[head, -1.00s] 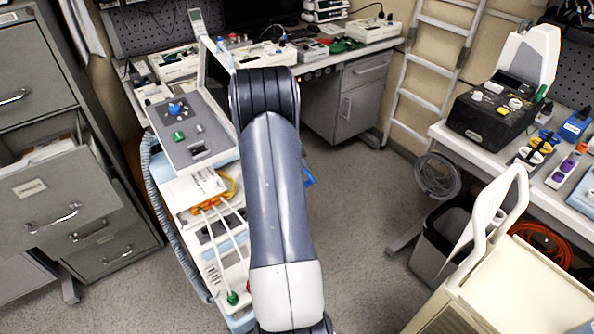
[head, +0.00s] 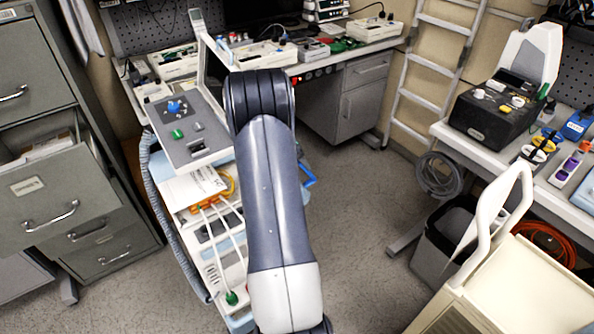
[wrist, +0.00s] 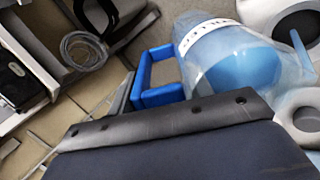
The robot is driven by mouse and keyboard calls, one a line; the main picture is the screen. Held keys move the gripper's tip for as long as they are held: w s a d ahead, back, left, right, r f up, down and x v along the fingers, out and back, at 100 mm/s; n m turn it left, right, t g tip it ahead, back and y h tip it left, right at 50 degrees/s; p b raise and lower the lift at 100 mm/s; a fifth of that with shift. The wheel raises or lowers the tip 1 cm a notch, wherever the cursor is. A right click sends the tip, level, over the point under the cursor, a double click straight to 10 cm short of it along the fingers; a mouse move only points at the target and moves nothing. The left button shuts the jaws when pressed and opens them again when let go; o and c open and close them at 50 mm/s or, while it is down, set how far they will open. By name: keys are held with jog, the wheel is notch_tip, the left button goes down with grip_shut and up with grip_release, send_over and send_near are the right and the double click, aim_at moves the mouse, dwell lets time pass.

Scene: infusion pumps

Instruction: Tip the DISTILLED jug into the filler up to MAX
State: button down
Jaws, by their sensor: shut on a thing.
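Part of the blue handle also shows just right of my arm in the head view (head: 308,174). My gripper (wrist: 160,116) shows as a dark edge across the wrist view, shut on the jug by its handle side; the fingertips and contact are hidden. I cannot make out the filler or its MAX mark. My arm hides the jug body in the head view.
An equipment cart (head: 190,140) with cables stands left of my arm. A grey filing cabinet (head: 50,190) has an open drawer at far left. A pale cart (head: 510,290) stands at lower right, near a grey bin (head: 440,245). The floor (head: 350,220) between is clear.

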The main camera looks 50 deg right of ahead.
jog(key=shift+w+a+f+g+h+b, duration=0.15)
jog(key=shift+g+h+b, duration=0.4)
jog(key=shift+b, duration=0.4)
jog(key=shift+w+a+r+g+h+b, duration=0.2)
jog(key=shift+g+h+b, duration=0.15)
jog(key=shift+h+b, duration=0.2)
dwell(0.3)
jog(key=shift+w+a+r+g+h+b, duration=0.2)
jog(key=shift+a+r+g+h+b, duration=0.15)
jog(key=shift+r+h+b, duration=0.25)
jog(key=shift+w+a+r+g+h+b, duration=0.2)
jog(key=shift+r+g+h+b, duration=0.25)
jog(key=shift+b, duration=0.25)
jog(key=shift+w+a+r+g+h+b, duration=0.2)
jog(key=shift+a+r+g+h+b, duration=0.1)
jog(key=shift+r+h+b, duration=0.3)
dwell(1.7)
